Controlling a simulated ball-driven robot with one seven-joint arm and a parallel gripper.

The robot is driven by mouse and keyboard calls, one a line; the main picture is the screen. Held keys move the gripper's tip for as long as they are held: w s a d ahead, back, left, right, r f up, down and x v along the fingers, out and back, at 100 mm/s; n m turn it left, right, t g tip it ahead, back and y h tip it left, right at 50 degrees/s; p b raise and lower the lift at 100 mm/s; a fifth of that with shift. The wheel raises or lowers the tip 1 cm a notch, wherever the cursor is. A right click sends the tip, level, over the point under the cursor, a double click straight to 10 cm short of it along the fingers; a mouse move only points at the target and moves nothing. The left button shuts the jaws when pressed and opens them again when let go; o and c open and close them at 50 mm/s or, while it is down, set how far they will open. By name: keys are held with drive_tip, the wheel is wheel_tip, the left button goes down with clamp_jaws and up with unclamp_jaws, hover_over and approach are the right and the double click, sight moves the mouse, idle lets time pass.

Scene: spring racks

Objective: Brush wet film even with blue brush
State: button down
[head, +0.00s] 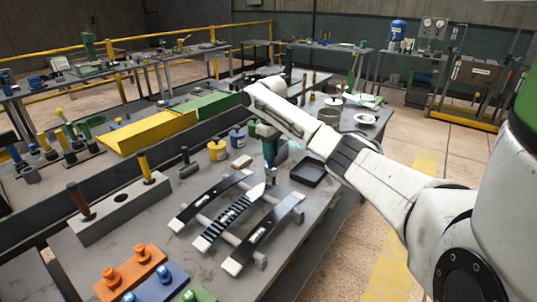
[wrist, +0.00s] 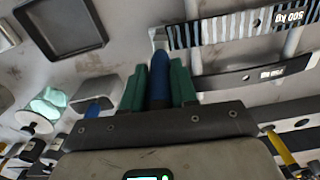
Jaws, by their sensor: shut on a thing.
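My gripper (head: 268,140) is shut on the blue brush (head: 270,154), held upright with its metal ferrule down. In the wrist view the brush's blue handle (wrist: 160,80) stands between the green fingers. Three curved leaf strips lie side by side on a rack: a dark left one (head: 212,200), a middle one with black and pale stripes (head: 230,217), and a dark right one (head: 265,228). The brush is by the far end of the striped strip; I cannot tell whether the bristles touch it. The striped strip also shows in the wrist view (wrist: 225,30).
A black tray (head: 307,173) lies right of the brush. Yellow (head: 217,150) and blue (head: 237,139) pots and a pale block (head: 242,161) stand behind the strips. A grey holder with upright handles (head: 122,205) is at the left. Orange and blue fixtures are at the front.

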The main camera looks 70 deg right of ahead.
drive_tip(key=shift+a+r+p, duration=0.15)
drive_tip(key=shift+a+p, duration=0.15)
drive_tip(key=shift+p, duration=0.25)
drive_tip(key=w+a+p, duration=0.2)
drive_tip(key=w+a, duration=0.1)
drive_tip(key=a, duration=0.7)
drive_tip(key=w+a+p, duration=0.3)
drive_tip(key=a, duration=0.8)
drive_tip(key=w+a+p, duration=0.2)
drive_tip(key=w+a, duration=0.1)
drive_tip(key=a, duration=0.7)
drive_tip(key=shift+a+f+p, duration=0.15)
drive_tip(key=shift+f+p, duration=0.15)
idle(1.9)
